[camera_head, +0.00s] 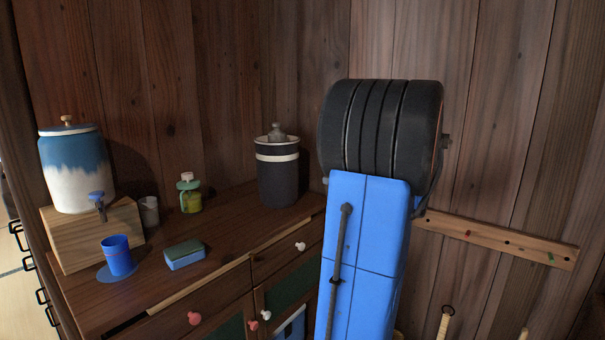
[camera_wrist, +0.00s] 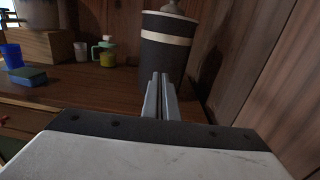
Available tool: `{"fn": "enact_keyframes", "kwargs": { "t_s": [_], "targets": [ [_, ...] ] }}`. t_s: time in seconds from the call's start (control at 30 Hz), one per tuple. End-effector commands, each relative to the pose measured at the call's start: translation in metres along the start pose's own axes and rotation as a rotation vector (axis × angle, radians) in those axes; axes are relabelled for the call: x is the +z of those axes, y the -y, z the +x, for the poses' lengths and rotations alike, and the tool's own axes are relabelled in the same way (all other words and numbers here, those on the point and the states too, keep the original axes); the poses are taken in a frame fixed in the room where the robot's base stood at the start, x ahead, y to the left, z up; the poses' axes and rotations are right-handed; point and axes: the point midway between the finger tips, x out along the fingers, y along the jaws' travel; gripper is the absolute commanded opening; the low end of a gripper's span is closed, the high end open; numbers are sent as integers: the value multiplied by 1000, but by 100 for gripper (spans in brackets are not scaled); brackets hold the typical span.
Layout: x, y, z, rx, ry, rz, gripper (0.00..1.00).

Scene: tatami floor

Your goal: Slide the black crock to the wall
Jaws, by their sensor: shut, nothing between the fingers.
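The black crock (camera_head: 278,179) stands upright at the right end of the wooden cabinet top, near the back corner. It has a pale band near its rim and a grey knobbed lid. In the wrist view the crock (camera_wrist: 167,58) is straight ahead of my gripper (camera_wrist: 161,78). The fingers are shut together with nothing between them, and their tips overlap the crock's lower front in the picture. I cannot tell whether they touch it. In the head view my blue arm hides the gripper. The plank wall (camera_head: 215,80) rises behind the crock.
A blue-and-white dispenser (camera_head: 75,175) sits on a wooden block at the left. A peg rail (camera_head: 500,240) is on the right wall.

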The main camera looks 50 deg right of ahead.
Motion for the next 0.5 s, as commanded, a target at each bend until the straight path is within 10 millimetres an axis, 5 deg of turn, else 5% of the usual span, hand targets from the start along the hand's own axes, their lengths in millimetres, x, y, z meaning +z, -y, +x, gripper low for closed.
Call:
{"fn": "enact_keyframes", "kwargs": {
  "t_s": [0.2, 0.5],
  "targets": [
    [2, 11, 0, -21, 19, 18, 0],
    [2, 10, 40, -18, 18, 18, 0]
  ]
}}
